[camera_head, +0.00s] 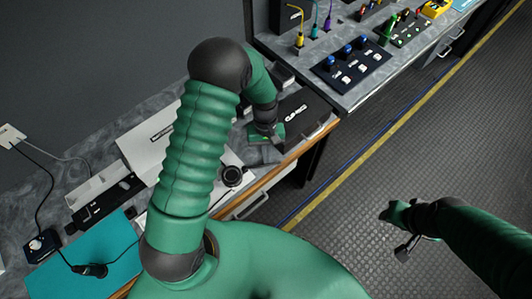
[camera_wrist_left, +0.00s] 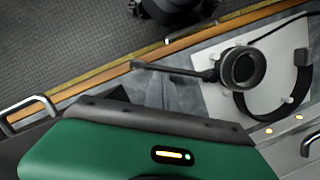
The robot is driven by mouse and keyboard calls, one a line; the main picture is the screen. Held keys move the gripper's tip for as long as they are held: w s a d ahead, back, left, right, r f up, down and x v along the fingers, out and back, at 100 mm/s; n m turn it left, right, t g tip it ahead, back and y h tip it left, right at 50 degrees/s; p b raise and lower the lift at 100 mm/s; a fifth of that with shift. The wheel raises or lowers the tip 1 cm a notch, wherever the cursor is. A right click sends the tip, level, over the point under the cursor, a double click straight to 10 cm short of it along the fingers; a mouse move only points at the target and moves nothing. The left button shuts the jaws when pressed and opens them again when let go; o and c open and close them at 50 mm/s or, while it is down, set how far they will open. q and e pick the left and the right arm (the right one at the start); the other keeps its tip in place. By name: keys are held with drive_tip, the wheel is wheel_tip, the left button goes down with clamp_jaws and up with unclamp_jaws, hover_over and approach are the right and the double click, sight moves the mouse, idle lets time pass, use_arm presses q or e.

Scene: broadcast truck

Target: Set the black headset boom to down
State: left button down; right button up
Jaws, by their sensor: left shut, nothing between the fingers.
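The black headset lies on a white board; its round ear cup (camera_head: 232,176) shows in the head view beside my left arm, which hides much of the rest. In the left wrist view the ear cup (camera_wrist_left: 243,68) faces up, with the curved headband to its right. The thin boom (camera_wrist_left: 175,70) sticks out left from the cup, roughly along the wooden counter edge. My left gripper (camera_head: 265,134) is shut and empty over the counter, beyond the headset and apart from it. My right gripper (camera_head: 395,213) hangs over the floor; its fingers are too small to read.
A black case (camera_head: 303,112) lies on the counter near my left gripper. A control panel (camera_head: 350,66) with knobs stands farther back. A teal mat (camera_head: 112,250) with a cabled black device is at lower left. The floor at right is clear.

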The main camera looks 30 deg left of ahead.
use_arm(q)
drive_tip(key=shift+a+f, duration=0.1)
drive_tip(key=shift+a, duration=0.4)
use_arm(e)
drive_tip(key=shift+a+r, duration=0.1)
drive_tip(key=shift+a, duration=0.45)
drive_tip(key=shift+d, duration=0.15)
